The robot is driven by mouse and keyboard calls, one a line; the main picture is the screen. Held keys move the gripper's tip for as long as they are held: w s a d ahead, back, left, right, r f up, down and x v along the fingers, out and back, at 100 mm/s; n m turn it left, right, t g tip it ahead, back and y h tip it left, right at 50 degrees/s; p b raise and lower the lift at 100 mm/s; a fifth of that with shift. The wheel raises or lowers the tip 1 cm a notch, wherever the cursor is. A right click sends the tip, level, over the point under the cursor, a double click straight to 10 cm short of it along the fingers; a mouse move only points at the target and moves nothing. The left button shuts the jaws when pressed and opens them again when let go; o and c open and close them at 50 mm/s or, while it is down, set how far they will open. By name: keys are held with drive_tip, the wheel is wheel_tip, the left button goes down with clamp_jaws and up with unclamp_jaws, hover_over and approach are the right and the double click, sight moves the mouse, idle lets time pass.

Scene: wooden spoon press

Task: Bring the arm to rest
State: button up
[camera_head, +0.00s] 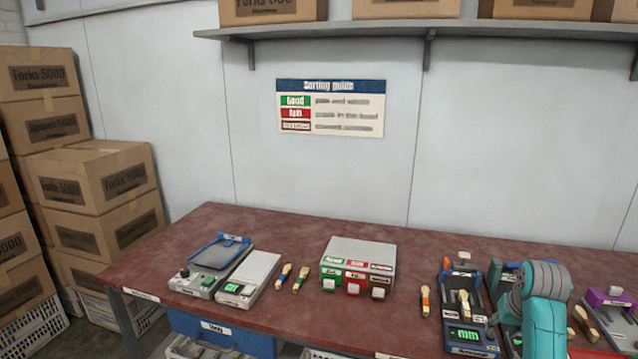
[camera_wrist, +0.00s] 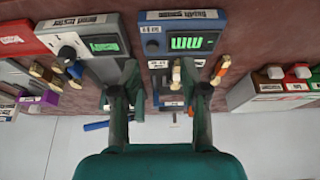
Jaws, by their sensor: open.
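My gripper (camera_wrist: 160,72) is open in the wrist view, its two dark fingers spread and pointing at the bench devices. The dark blue device with a green display (camera_wrist: 185,42) lies beyond and partly between the fingers. A wooden spoon piece (camera_wrist: 177,75) lies on this device, seen between the fingers near the right one; I cannot tell whether they touch. Nothing appears gripped. In the head view my teal arm (camera_head: 545,315) stands over the right part of the red-brown bench (camera_head: 320,235), right of the same blue device (camera_head: 466,338). My fingertips are not clear there.
A sorting box (camera_head: 358,250) with coloured labels stands mid-bench. A scale (camera_head: 250,277) and a blue-topped device (camera_head: 219,250) stand left, with two short spoons (camera_head: 292,278) beside them. A grey device (camera_wrist: 103,45) neighbours the blue one.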

drive_tip(key=s+a+f+t, duration=0.1)
drive_tip(key=s+a+f, duration=0.3)
drive_tip(key=f, duration=0.3)
drive_tip(key=s+a+f+n+t, duration=0.1)
drive_tip(key=s+a+f, duration=0.35)
drive_tip(key=f, duration=0.25)
drive_tip(key=s+a+f+t, duration=0.1)
drive_tip(key=s+a+f, duration=0.35)
drive_tip(key=f, duration=0.35)
drive_tip(key=s+a+f+t, duration=0.2)
drive_tip(key=s+a+f, duration=0.15)
drive_tip(key=s, duration=0.65)
drive_tip(key=s+a+r+n+t, duration=0.1)
drive_tip(key=s+a+r, duration=0.15)
drive_tip(key=s, duration=0.65)
drive_tip(key=s+a+r+t, duration=0.2)
drive_tip(key=s+a, duration=0.2)
drive_tip(key=s, duration=0.4)
drive_tip(key=s+a+r+n+t+y, duration=0.1)
drive_tip(key=s+a+r+t, duration=0.1)
drive_tip(key=s+r, duration=1.2)
drive_tip(key=shift+s+a+r, duration=0.2)
drive_tip(key=shift+s+r, duration=0.2)
drive_tip(key=shift+r, duration=0.05)
